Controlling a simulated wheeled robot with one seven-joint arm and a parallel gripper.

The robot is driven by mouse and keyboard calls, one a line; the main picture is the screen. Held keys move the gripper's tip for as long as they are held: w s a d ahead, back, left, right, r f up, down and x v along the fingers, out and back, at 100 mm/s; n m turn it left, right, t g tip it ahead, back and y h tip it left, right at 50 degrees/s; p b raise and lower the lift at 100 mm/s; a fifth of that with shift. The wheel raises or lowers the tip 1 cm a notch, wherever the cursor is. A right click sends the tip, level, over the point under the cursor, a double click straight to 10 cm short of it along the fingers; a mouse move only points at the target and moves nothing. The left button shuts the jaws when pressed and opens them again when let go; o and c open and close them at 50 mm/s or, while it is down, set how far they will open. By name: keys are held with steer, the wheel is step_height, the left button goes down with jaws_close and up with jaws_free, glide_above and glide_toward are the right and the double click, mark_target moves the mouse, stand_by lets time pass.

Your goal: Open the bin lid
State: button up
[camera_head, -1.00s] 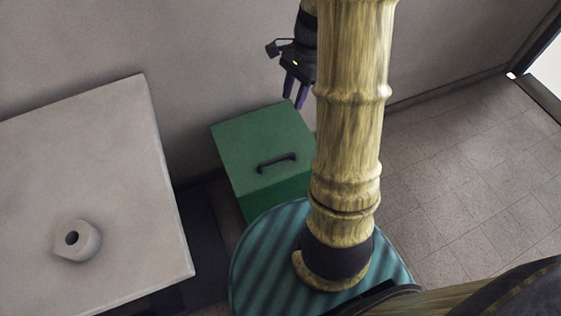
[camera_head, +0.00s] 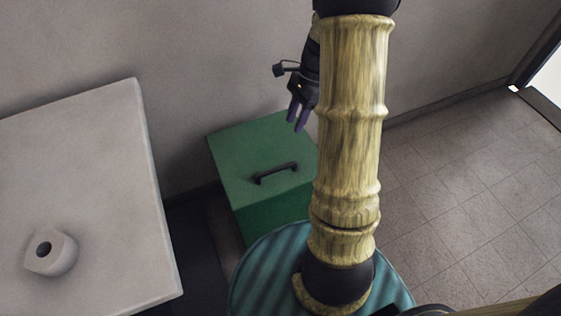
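The green bin (camera_head: 275,212) stands against the grey wall, partly hidden by my arm and by a teal striped round part in front of it. Its flat green lid (camera_head: 240,145) is closed and carries a black bar handle (camera_head: 276,173). My gripper (camera_head: 298,119) hangs above the back right part of the lid, fingers pointing down, apart from the handle. Its two dark purple fingers show a narrow gap between them, with nothing seen in it. My arm hides the lid's right edge.
A pale table (camera_head: 90,180) fills the left side, with a small light ring-shaped object (camera_head: 50,253) on it. A dark gap lies between table and bin. Tiled floor (camera_head: 460,190) on the right is clear, up to a dark frame at the far right.

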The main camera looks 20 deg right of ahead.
mark_target(279, 167)
steer(key=b+x, duration=0.5)
steer(key=x, duration=1)
jaws_close()
